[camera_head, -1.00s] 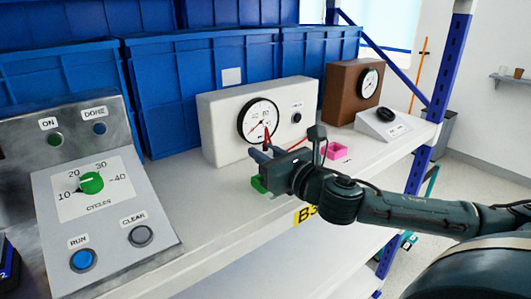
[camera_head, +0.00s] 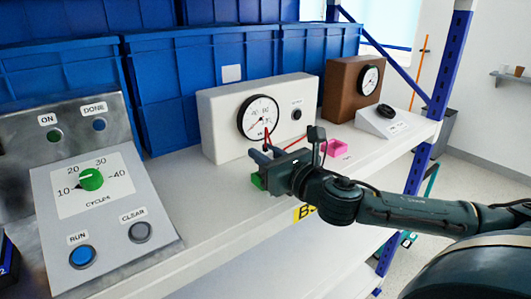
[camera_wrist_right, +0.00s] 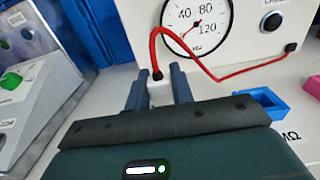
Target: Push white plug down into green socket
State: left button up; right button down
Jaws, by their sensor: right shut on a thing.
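My right gripper (camera_head: 262,154) is low over the shelf in front of the white meter box. In the right wrist view its two fingers (camera_wrist_right: 158,92) are shut on the white plug (camera_wrist_right: 159,88), which stands between them. A red cable (camera_wrist_right: 153,52) rises from the plug's top and loops to the meter's right side. The green socket (camera_head: 257,181) shows in the head view just below the gripper, partly covered by it. The plug's lower end is hidden, so I cannot tell how deep it sits in the socket. My left gripper is not in view.
The white meter box (camera_head: 222,128) stands close behind the gripper. A pink socket (camera_head: 337,148) is to the right, with a blue socket (camera_wrist_right: 262,102) beside it. A grey control panel (camera_head: 100,222) fills the left; blue crates (camera_head: 185,95) stand behind. The shelf's front edge is close.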

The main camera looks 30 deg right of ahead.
jog(key=shift+f+b, duration=0.8)
jog(key=shift+f, duration=0.4)
jog(key=c, duration=1.1)
grip_release()
